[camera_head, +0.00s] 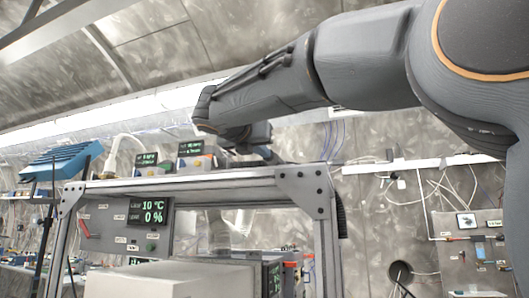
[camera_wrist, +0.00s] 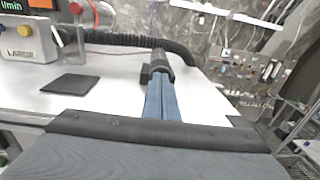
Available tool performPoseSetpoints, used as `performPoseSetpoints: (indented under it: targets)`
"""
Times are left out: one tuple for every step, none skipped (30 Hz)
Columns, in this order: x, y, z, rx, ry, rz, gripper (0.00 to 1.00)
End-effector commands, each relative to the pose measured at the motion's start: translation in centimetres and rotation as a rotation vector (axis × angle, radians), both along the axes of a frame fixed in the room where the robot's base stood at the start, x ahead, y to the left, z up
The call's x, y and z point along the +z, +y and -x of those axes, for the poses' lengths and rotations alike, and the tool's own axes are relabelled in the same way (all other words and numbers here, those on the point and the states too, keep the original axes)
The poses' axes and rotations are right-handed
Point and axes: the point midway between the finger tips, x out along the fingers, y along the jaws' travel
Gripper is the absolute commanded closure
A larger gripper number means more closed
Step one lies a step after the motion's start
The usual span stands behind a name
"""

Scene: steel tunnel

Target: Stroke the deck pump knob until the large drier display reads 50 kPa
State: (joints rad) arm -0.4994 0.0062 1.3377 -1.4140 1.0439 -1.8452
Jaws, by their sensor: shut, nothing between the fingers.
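In the wrist view, my gripper (camera_wrist: 161,82) is shut, its two blue fingers together, pointing over a white deck (camera_wrist: 110,100). A dark rounded piece (camera_wrist: 158,60) and a black block (camera_wrist: 147,75) show at the fingertips; I cannot tell whether it is the pump knob or whether they touch. A grey drier box labelled LARGE (camera_wrist: 30,48) stands at the upper left, its display (camera_wrist: 12,5) cut off except for "l/min". In the head view, two small display boxes (camera_head: 147,160) (camera_head: 190,149) stand on the frame top; their figures are too small to read.
A black ribbed hose (camera_wrist: 112,38) runs behind the fingertips. A black pad (camera_wrist: 70,84) lies on the deck. In the head view, a panel (camera_head: 148,211) below reads 10 °C and 0 %. A metal frame (camera_head: 245,180) spans the middle, and my arm fills the upper right.

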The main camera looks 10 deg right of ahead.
Motion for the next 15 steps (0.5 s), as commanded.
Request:
performPoseSetpoints:
  targets:
    - [0.2,0.5,0.6,0.001,0.000,0.001,1.00]
    - [0.2,0.8,1.0,0.001,0.000,0.000,1.00]
    - [0.2,1.1,1.6,-0.001,0.000,0.000,1.00]
    - [0.1,1.5,2.2,0.001,-0.002,-0.001,1.00]
    - [0.0,1.8,2.8,0.001,-0.002,-0.002,1.00]
    - [-0.1,2.3,3.6,0.002,-0.002,-0.001,1.00]
    - [-0.1,2.6,4.1,0.000,-0.001,-0.002,1.00]
    - [0.0,3.0,4.7,0.001,-0.002,-0.001,1.00]
    - [0.0,3.4,5.5,0.000,-0.002,-0.001,1.00]
    - [0.0,3.7,6.0,0.001,-0.001,-0.002,1.00]
    - [0.0,4.0,6.5,0.000,-0.001,-0.001,1.00]
    - [0.0,4.4,7.1,0.001,-0.001,-0.001,1.00]
    - [0.1,4.5,7.5,-0.001,0.000,-0.001,1.00]
    - [0.1,4.8,7.9,0.000,0.000,-0.001,1.00]
    - [0.1,5.0,8.4,-0.001,0.000,-0.001,1.00]
